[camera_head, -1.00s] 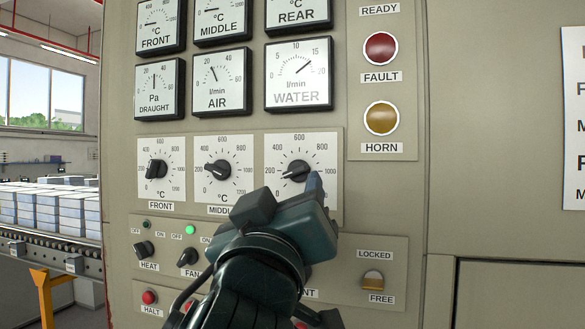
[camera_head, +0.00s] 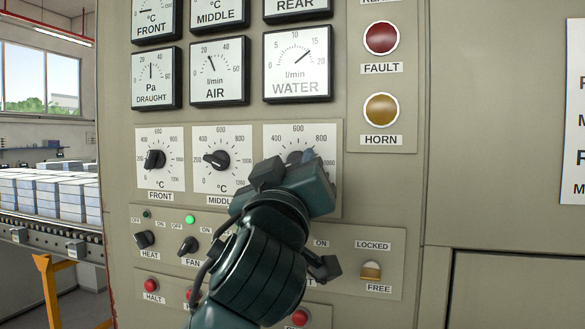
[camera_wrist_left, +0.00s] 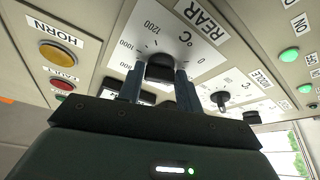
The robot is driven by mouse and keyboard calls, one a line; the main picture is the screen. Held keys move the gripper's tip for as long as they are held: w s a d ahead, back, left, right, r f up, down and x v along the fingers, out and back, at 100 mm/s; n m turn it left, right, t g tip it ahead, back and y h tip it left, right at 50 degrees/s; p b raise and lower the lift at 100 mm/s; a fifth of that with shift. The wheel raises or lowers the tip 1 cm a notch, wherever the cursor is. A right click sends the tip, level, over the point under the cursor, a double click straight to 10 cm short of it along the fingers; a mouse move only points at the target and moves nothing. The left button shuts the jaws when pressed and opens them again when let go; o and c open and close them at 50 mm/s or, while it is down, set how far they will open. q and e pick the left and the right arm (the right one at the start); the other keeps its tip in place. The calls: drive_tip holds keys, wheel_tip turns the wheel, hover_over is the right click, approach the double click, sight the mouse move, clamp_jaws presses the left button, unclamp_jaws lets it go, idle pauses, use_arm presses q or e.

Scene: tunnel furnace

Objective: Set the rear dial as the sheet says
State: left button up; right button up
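The rear dial (camera_head: 271,133) is a white plate with a black knob, at the right of the row of dials. My left gripper (camera_head: 300,162) is in front of it and hides most of the knob and the lower scale. In the left wrist view the rear knob (camera_wrist_left: 160,67) sits between the tips of my left gripper (camera_wrist_left: 160,80), one finger on each side. The fingers are apart; firm contact does not show. The knob's pointer setting cannot be read. The sheet (camera_head: 575,125) hangs at the right edge, cut off and unreadable. My right gripper is not in view.
The middle dial (camera_head: 236,136) and front dial (camera_head: 177,135) are to the left. Gauges are above, including the water gauge (camera_head: 297,88). Below are the heat switch (camera_head: 143,239), fan switch (camera_head: 188,246) and the locked/free switch (camera_head: 371,271). The horn lamp (camera_head: 381,110) is at the upper right.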

use_arm(q)
drive_tip(key=c, duration=0.5)
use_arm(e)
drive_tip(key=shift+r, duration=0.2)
